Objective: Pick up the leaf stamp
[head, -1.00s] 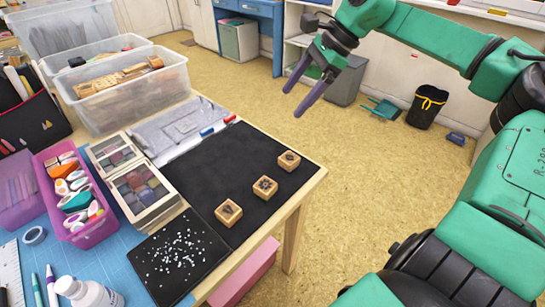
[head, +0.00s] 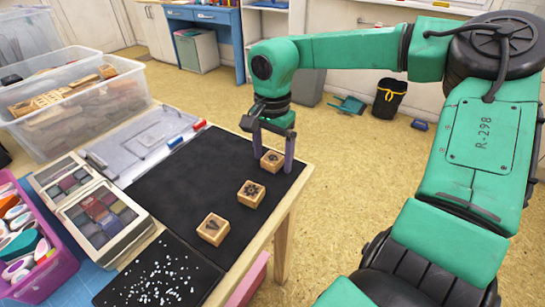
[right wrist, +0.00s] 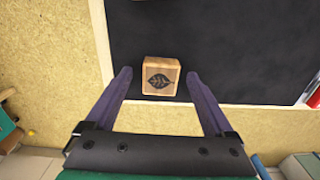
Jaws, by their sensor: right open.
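The leaf stamp (head: 272,161) is a small wooden block at the far right corner of the black mat (head: 172,184). In the right wrist view the leaf stamp (right wrist: 161,77) shows a dark leaf on its top face. My right gripper (head: 274,156) points down over the mat with its purple fingers apart, one on each side of the leaf stamp. In the right wrist view my right gripper (right wrist: 158,74) is open, with a gap between each finger and the block. I cannot tell the exact fingertip height. My left gripper is not in view.
Two other wooden stamps (head: 250,194) (head: 213,228) stand on the mat nearer the front. Inkpad palettes (head: 105,220), a speckled dark sheet (head: 160,275) and clear bins (head: 75,110) lie left. The table edge (head: 290,205) is close on the right.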

